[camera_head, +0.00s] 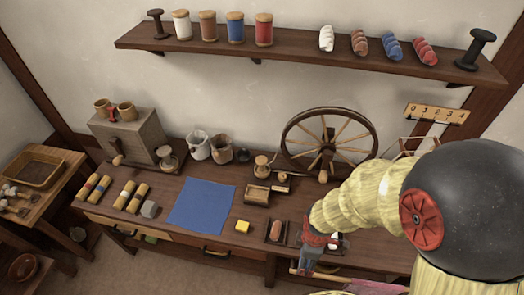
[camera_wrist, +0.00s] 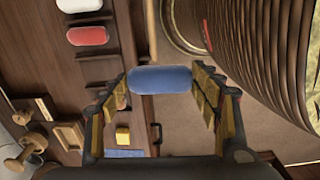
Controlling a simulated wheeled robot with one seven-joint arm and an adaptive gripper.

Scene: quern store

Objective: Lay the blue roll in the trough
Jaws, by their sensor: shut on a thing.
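The blue roll (camera_wrist: 160,79) is a smooth, rounded cylinder in the wrist view. It lies crosswise between the fingertips of my gripper (camera_wrist: 160,86), which is shut on it. In the head view my gripper (camera_head: 311,252) is at the front edge of the bench, right of a dark tray (camera_head: 268,240) with a reddish roll (camera_head: 276,231) in it. In the wrist view the red roll (camera_wrist: 87,36) and a white roll (camera_wrist: 80,5) lie at upper left, apart from my gripper. I cannot tell which holder is the trough.
The bench holds a blue cloth (camera_head: 202,205), a yellow block (camera_head: 242,227), a small wooden box (camera_head: 257,195) and a spinning wheel (camera_head: 329,143) behind. Several banded rolls (camera_head: 127,196) lie at left. A shelf (camera_head: 290,56) of spools and twists hangs above.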

